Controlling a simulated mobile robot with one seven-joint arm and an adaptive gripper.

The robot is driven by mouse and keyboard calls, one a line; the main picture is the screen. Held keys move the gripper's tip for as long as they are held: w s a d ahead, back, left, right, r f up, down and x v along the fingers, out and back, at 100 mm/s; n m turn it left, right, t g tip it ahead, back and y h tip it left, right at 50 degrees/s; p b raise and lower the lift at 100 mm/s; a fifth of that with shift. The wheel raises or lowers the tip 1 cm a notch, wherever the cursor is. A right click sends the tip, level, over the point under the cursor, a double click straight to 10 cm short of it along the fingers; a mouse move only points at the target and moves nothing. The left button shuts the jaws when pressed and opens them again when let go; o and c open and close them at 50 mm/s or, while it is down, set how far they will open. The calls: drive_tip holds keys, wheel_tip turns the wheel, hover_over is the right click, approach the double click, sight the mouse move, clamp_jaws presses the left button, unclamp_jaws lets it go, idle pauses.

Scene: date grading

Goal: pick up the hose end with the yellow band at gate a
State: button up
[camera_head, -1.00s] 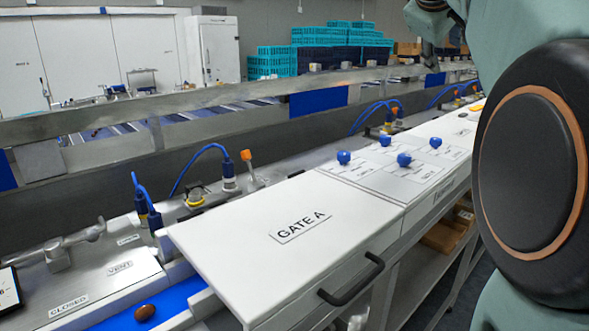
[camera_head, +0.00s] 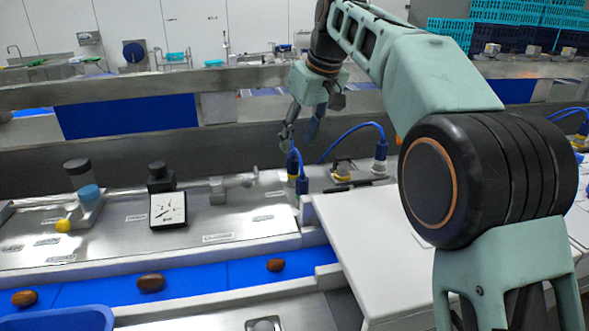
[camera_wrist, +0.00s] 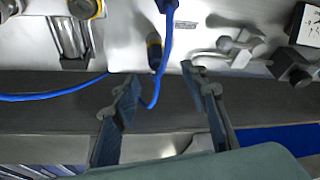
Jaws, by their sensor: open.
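A blue hose end with a yellow band (camera_head: 292,178) stands upright at gate A, beside another blue hose fitting (camera_head: 303,186).
A metal valve handle (camera_head: 232,185) and a dial gauge (camera_head: 168,210) are to the left. A steel rail (camera_head: 215,80) runs behind. Dates (camera_head: 150,283) lie on a blue belt (camera_head: 205,277).

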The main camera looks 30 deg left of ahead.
sight(293, 159)
drive_tip(key=x, duration=0.7)
drive_tip(key=shift+w+f, duration=0.3)
drive_tip(key=shift+c, duration=0.3)
clamp_jaws()
